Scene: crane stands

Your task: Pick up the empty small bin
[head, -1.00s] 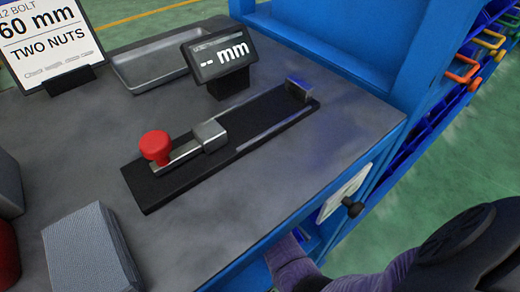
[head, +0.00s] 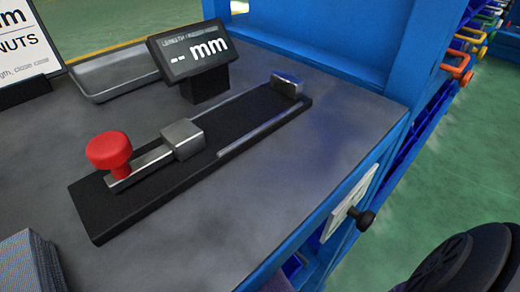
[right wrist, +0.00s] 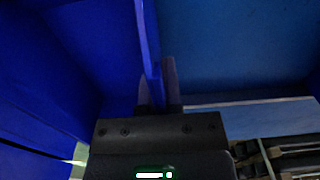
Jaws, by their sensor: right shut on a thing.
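In the right wrist view, my right gripper (right wrist: 158,85) is shut with a thin blue wall (right wrist: 148,35) between its two fingers. The wall looks like the rim of the small blue bin; the view is dark and close, so its full shape and whether it is empty cannot be told. The head view does not show the bin clearly or the right gripper, only a dark part of my right arm at the lower right. My left gripper is in neither view.
The grey workbench (head: 300,150) holds a black length gauge with a red knob (head: 108,150) and a display (head: 190,55). A grey tray (head: 110,75) stands behind. A black knob (head: 360,218) sticks out at the bench's side. Coloured-handled blue racks stand at the right. Green floor is open there.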

